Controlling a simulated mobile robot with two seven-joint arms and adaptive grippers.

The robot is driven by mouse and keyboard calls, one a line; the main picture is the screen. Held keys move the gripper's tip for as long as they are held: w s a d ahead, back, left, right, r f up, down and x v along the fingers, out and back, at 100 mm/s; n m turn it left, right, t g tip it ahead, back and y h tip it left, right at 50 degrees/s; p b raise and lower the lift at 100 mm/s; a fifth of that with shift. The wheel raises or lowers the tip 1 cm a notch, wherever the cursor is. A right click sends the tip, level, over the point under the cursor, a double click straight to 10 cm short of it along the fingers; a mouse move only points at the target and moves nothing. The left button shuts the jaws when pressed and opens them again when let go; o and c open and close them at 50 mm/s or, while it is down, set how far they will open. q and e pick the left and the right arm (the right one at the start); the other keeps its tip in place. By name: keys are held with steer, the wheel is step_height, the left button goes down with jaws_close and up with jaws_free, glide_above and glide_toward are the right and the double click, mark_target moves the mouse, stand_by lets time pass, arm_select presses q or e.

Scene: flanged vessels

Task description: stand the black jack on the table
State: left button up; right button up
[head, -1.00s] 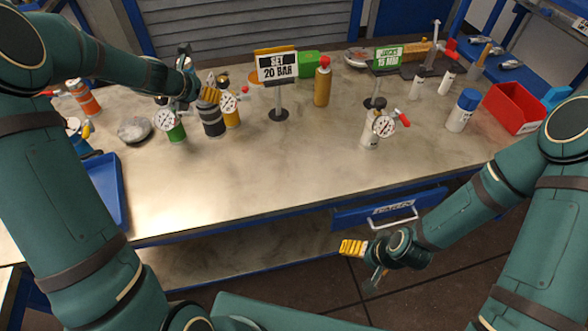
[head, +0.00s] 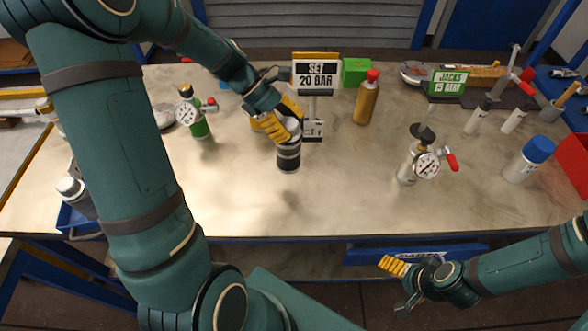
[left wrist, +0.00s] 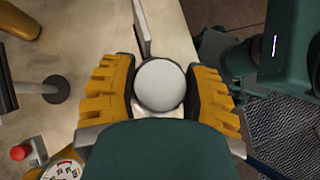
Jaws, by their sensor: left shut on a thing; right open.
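The black jack (head: 288,157) is a dark cylinder with a pale band, upright in my left gripper (head: 280,123). It hangs above the table (head: 250,215), with a faint shadow below and apart from it. In the left wrist view, the yellow fingers of my left gripper (left wrist: 159,92) close on both sides of its round pale top (left wrist: 160,85). The fingers hide its upper part in the head view. My right gripper (head: 398,284) is open and empty, low in front of the table's front edge.
The "SET 20 BAR" sign (head: 317,75) stands just behind the held jack. A green jack with a gauge (head: 195,115) stands to the left, a silver gauged jack (head: 409,165) to the right. A gold bottle (head: 367,100) is behind. The front middle of the table is clear.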

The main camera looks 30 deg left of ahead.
mark_target(289, 153)
arm_select(q)
steer(key=shift+f+b, duration=1.1)
steer(key=shift+f, duration=3.55)
steer(key=shift+s+f, duration=0.1)
steer(key=shift+f, duration=0.05)
steer(key=o, duration=1.3)
steer(key=p+v, duration=0.2)
steer(key=v, duration=1)
